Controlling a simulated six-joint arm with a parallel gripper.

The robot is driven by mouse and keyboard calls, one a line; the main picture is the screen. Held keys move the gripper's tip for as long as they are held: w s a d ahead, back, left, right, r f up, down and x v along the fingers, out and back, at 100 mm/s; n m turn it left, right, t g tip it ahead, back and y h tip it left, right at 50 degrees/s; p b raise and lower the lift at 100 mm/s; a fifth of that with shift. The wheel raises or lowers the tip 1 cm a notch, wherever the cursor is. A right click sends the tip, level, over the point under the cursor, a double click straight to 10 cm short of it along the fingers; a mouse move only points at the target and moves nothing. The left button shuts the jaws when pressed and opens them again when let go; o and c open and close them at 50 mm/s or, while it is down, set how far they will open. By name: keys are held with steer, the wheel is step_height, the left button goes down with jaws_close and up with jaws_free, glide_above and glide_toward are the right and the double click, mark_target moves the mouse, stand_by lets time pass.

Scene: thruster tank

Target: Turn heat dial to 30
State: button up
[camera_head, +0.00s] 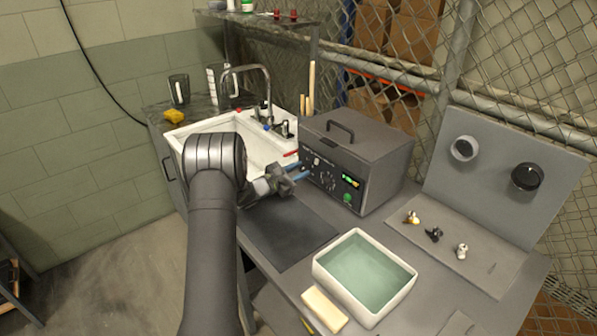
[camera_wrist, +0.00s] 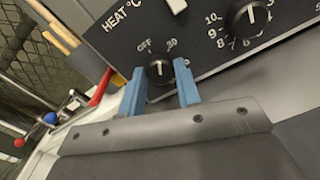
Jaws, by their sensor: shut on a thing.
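The grey control box (camera_head: 355,150) stands on the bench with its black panel facing my arm. In the head view my gripper (camera_head: 301,163) meets the panel's left part, and the dial is hard to make out there.
A larger dial (camera_wrist: 248,18) with numbers is right of the heat dial. A white switch (camera_wrist: 176,5) is above. The sink (camera_head: 190,133) is behind my arm. A white tub of liquid (camera_head: 322,272) and a pale block (camera_head: 324,310) are in front of the box.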

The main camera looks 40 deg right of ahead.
steer(key=m, duration=0.5)
steer(key=shift+a+f+m, duration=0.1)
steer(key=shift+m, duration=0.3)
stand_by(0.4)
steer(key=o, duration=1)
steer(key=a, duration=1.7)
steer(key=shift+a+r, duration=0.2)
steer(key=d, duration=1.7)
steer(key=shift+d+f, duration=0.1)
steer(key=shift+d, duration=0.2)
steer(key=shift+a, duration=0.1)
